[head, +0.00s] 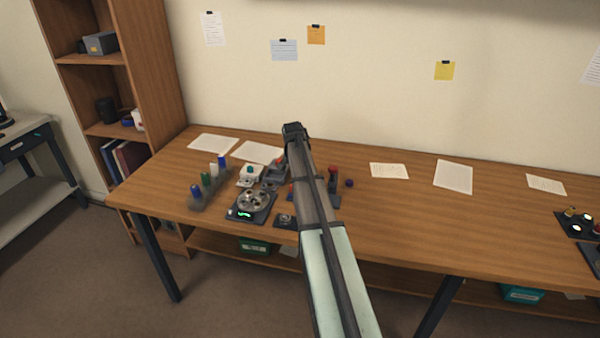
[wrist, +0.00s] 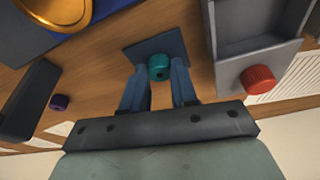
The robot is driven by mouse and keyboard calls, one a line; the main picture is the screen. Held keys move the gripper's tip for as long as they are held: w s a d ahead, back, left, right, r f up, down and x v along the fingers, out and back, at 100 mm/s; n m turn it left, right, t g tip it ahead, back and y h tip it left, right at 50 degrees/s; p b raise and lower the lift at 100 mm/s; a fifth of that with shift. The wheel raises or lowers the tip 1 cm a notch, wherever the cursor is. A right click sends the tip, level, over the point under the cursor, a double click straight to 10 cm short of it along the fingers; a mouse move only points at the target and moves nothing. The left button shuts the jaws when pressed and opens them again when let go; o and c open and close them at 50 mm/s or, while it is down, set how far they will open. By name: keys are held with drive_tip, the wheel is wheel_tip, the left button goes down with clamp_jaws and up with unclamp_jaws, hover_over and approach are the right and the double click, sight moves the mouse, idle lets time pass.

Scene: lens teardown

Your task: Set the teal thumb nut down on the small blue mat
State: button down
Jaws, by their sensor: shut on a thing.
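The teal thumb nut (wrist: 159,66) is a small round knob with a dark hole, seen in the wrist view. My gripper (wrist: 160,76) is shut on it, with one blue-grey finger on each side. The small blue mat (wrist: 143,50) is a dark blue square lying on the wooden table just beyond the nut, which overlaps it in the picture. I cannot tell whether the nut touches the mat or hangs above it. In the head view my arm hides the fingertips and the nut.
In the wrist view, a grey tray (wrist: 228,68) with a red knob (wrist: 259,79) stands close on the right. A gold disc (wrist: 52,12) lies upper left, and a purple nut (wrist: 59,102) left. The wooden table (head: 400,220) has free room to the right in the head view.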

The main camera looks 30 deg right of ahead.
drive_tip(key=c, duration=0.9)
unclamp_jaws()
drive_tip(key=shift+f, duration=0.1)
drive_tip(key=v, duration=1.2)
